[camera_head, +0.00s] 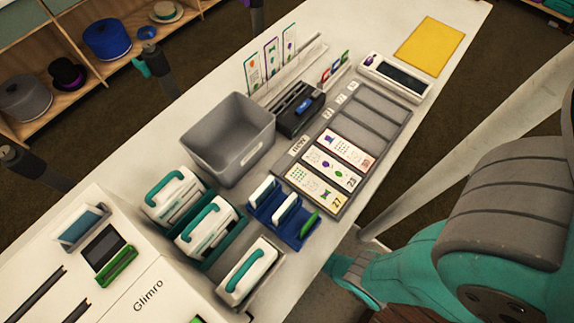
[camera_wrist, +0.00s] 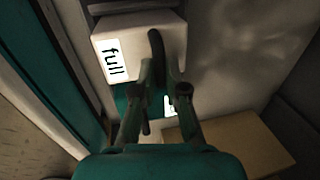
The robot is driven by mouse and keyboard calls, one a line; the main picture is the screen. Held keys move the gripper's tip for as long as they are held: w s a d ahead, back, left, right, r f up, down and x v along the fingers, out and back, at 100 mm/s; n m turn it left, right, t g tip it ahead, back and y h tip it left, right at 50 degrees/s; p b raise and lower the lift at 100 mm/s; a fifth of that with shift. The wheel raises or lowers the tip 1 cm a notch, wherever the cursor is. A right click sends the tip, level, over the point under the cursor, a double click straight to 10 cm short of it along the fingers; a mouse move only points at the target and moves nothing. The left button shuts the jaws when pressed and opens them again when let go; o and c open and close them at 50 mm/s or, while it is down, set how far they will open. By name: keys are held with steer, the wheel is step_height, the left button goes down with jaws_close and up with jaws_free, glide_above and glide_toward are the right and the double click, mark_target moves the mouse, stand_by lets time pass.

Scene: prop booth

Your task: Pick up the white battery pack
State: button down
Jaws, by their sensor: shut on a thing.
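The white battery pack (camera_wrist: 134,42) is a pale block with a "full" label on its left side, at the top middle of the wrist view. A teal part shows just below the block, between the fingers. In the head view my gripper is hidden; only my teal arm shows at the right and by the table's front edge. I cannot tell there where the held pack is.
On the white table (camera_head: 150,110) stand a blue rack (camera_head: 268,215) with white and green upright pieces, white units with teal handles (camera_head: 172,195), a grey bin (camera_head: 228,137) and a card tray (camera_head: 335,150). A tan block (camera_wrist: 230,143) lies low in the wrist view, with a teal wall (camera_wrist: 50,70) left.

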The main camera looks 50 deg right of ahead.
steer(key=shift+r, duration=0.1)
step_height(320, 180, up, 10)
stand_by(0.8)
stand_by(0.3)
